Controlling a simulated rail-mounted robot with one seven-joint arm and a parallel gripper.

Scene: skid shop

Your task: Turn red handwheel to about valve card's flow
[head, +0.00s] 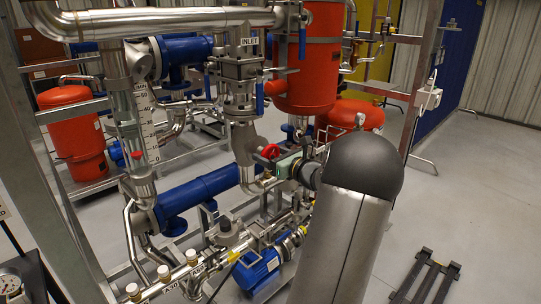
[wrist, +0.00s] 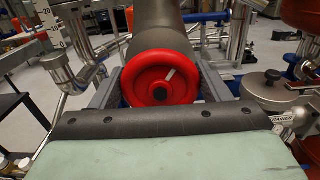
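The red handwheel (wrist: 161,78) faces the wrist camera, with a dark hub and a pale mark at the upper right of its face. My gripper (wrist: 162,88) has one grey finger on each side of it. The wheel fills most of the space between the fingers; I cannot tell whether they press on the rim. In the head view the handwheel (head: 271,151) shows just left of my gripper (head: 280,162), partly hidden by it. A clear tube with a number scale (head: 146,125) stands at the left, with a red piece (head: 137,155) low in it. No readable valve card shows.
A blue pipe body (head: 197,195) and a blue motor (head: 258,270) lie below the handwheel. A red tank (head: 308,65) hangs above and right. Steel pipes crowd the handwheel. Open floor (head: 470,200) lies to the right, with a dark low frame (head: 426,276) on it.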

